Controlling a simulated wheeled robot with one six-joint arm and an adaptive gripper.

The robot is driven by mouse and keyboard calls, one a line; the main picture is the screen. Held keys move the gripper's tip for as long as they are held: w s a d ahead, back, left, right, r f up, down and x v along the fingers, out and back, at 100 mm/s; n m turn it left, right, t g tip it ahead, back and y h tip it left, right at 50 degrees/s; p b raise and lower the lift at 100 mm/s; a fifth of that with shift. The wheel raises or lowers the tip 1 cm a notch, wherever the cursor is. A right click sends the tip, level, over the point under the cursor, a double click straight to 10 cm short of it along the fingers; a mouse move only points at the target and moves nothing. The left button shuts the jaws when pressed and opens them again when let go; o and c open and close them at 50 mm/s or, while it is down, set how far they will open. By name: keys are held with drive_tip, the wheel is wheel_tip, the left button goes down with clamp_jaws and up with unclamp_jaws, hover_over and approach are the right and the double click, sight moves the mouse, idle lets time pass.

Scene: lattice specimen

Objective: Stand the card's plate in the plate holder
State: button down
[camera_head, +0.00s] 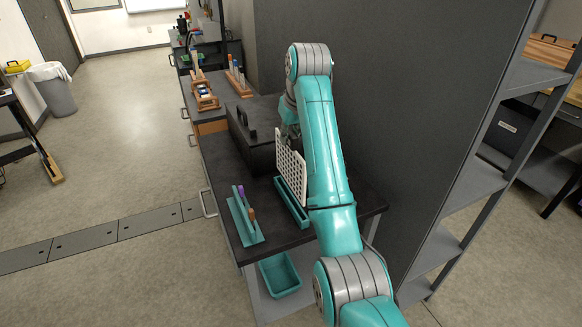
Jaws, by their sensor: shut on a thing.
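A white lattice plate (291,168) with a grid of holes stands upright over the dark bench top. My gripper (290,135) is at the plate's upper far end and is shut on it; its fingers are small and partly hidden by my arm. A long, narrow teal holder (295,212) lies on the bench directly below the plate. The plate's lower edge lines up with the holder's length. I cannot tell whether that edge is inside the slot or just above it. I cannot make out a card.
A teal rack (247,222) with purple and orange pieces stands left of the holder. A black box (252,140) with a handle is behind the plate. A teal bin (280,274) sits below the bench. A grey partition (400,110) rises on the right.

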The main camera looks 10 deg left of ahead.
sight(290, 160)
drive_tip(key=shift+f, duration=3.7)
drive_tip(key=c, duration=1.1)
unclamp_jaws()
drive_tip(key=shift+o, duration=0.2)
